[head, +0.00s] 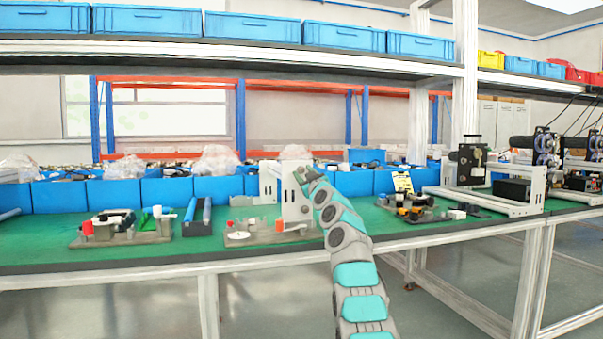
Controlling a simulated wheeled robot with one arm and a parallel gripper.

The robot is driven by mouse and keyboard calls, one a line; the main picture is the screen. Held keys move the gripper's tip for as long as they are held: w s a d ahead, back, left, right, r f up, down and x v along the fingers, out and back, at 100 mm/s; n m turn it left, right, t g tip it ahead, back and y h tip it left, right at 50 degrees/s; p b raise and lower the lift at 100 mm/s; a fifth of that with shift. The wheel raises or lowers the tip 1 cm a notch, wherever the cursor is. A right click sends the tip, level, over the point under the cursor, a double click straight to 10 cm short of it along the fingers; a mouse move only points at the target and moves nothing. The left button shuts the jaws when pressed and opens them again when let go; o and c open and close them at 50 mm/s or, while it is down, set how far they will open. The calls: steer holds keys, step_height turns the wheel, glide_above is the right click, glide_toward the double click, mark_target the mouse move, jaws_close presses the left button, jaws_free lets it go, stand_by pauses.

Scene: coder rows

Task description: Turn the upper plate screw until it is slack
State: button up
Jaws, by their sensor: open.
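A grey-white upright plate (290,197) stands on a flat fixture base (255,239) on the green bench, near the middle of the head view. My arm reaches up from the bottom of the picture, and my gripper (303,174) is at the plate's upper right part. The gripper is open, but its fingers are small here. The upper plate screw cannot be made out; the gripper may cover it. Whether the fingers are around it or touch it, I cannot tell. A small red-orange knob (279,225) shows low by the plate.
Left of the plate are a dark blue-edged tray (197,217) and another fixture with a red part (88,229). Right are a fixture with dark parts (415,208) and a larger frame machine (485,200). Blue bins (167,190) line the back; a shelf (250,57) runs above.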

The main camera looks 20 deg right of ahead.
steer(key=shift+a+f+m+b, duration=0.15)
steer(key=shift+f+m+b, duration=0.15)
steer(key=shift+m+b, duration=0.15)
steer(key=m, duration=0.1)
steer(key=m+h, duration=0.1)
steer(key=shift+a+r+m+b, duration=0.1)
steer(key=shift+r+m+b, duration=0.1)
steer(key=shift+m+b, duration=0.15)
steer(key=shift+m+h, duration=0.6)
steer(key=shift+m, duration=0.1)
steer(key=shift+r+m, duration=0.1)
steer(key=shift+m, duration=0.5)
steer(key=m+h+p, duration=0.1)
steer(key=m+h, duration=0.1)
steer(key=m, duration=0.2)
jaws_close()
